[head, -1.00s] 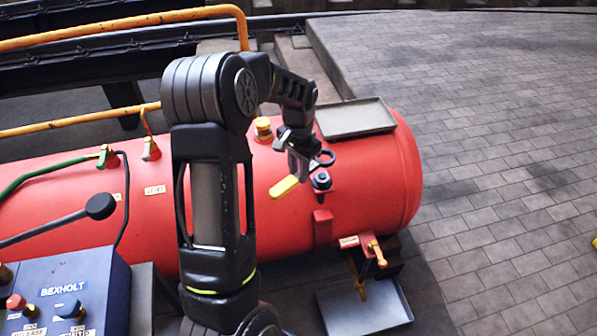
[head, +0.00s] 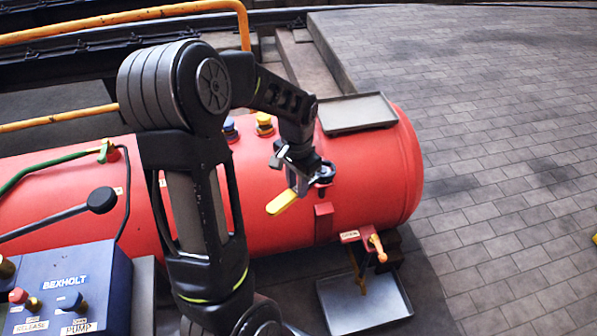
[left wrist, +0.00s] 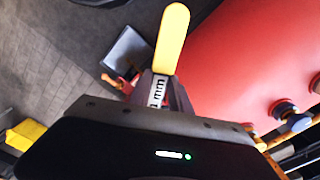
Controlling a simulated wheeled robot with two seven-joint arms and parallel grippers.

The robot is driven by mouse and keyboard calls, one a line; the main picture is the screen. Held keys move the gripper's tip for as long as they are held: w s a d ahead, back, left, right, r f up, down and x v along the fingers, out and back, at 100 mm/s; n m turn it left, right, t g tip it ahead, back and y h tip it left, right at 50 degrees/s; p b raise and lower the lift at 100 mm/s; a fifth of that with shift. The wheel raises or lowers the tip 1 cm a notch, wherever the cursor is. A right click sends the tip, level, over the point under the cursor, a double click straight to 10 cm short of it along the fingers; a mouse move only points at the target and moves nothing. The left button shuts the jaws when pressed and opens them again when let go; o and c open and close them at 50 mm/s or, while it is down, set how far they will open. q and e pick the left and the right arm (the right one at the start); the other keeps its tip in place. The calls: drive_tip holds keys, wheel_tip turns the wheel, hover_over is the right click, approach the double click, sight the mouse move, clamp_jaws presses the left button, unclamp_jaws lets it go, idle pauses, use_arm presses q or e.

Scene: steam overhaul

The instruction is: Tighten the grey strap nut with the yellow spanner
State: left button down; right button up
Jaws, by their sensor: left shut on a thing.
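My left gripper (head: 300,172) is shut on the spanner with the yellow handle (head: 281,202), just above the right part of the red tank (head: 375,170). My right gripper is not in view.
A grey tray (head: 357,114) lies on the tank, behind my gripper. Yellow (head: 264,124) and blue caps stand to its left. A red valve with an orange handle (head: 376,246) juts out in front, above a floor tray (head: 365,303). A blue BEXHOLT console (head: 65,285) is at lower left.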

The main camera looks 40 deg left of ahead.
use_arm(q)
drive_tip(key=s+d, duration=0.4)
drive_tip(key=s, duration=0.1)
drive_tip(key=shift+s, duration=0.2)
drive_tip(key=shift+d, duration=0.1)
